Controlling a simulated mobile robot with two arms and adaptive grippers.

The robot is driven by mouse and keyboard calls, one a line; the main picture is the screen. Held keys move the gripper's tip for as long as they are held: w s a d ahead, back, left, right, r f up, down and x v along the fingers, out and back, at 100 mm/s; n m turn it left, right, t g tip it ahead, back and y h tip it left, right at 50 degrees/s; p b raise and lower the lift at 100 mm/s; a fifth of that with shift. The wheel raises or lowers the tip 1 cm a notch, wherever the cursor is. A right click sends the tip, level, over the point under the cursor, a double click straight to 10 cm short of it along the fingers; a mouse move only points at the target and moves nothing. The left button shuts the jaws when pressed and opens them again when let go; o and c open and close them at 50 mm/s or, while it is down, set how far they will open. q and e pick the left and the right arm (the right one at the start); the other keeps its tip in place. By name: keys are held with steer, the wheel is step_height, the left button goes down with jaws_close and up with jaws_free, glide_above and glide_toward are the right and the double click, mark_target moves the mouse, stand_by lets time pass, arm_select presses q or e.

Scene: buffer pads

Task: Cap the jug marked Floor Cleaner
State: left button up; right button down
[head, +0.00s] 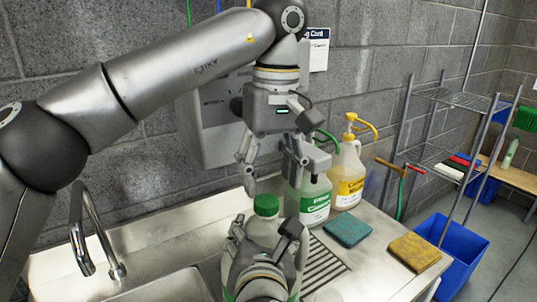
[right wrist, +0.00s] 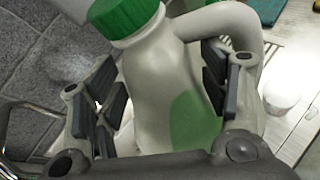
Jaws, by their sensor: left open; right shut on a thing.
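A pale jug (head: 263,229) with a green cap (head: 266,205) stands at the counter's front. My right gripper (head: 266,236) is shut around its body. In the right wrist view the held jug (right wrist: 165,70) shows its green cap (right wrist: 125,14) on its neck and part of a green label; no writing is readable there. My left gripper (head: 274,172) is open and empty, above the capped jug and apart from it. Behind, to the right, stands another pale jug with a green label (head: 315,208), its top partly hidden by my left gripper. Its label's small print is hard to read.
A yellow-labelled jug (head: 349,178) with a yellow pump stands at the back. A teal sponge (head: 347,232) and a brownish-yellow sponge (head: 414,251) lie on the right counter. A faucet (head: 82,235) and sink are at left. A blue bin (head: 462,255) and wire shelf stand beyond the counter.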

mark_target(266, 200)
arm_select(q)
steer(key=n, duration=0.7)
steer(key=shift+d+r, duration=0.1)
steer(key=shift+r, duration=0.15)
steer(key=n, duration=0.5)
steer(key=shift+r, duration=0.3)
steer(key=n, duration=0.6)
steer(key=shift+w+r, duration=0.15)
steer(key=shift+r, duration=0.25)
steer(key=n, duration=0.2)
steer(key=r+n, duration=0.1)
steer(key=n, duration=0.3)
steer(key=shift+w+a+r+n, duration=0.15)
steer(key=shift+w+a+n, duration=0.1)
steer(key=shift+w+n, duration=0.05)
steer(key=shift+s+a+f, duration=0.1)
steer(key=shift+f, duration=1.9)
steer(key=shift+s+a+f, duration=0.1)
steer(key=shift+f, duration=1.9)
steer(key=shift+c, duration=0.4)
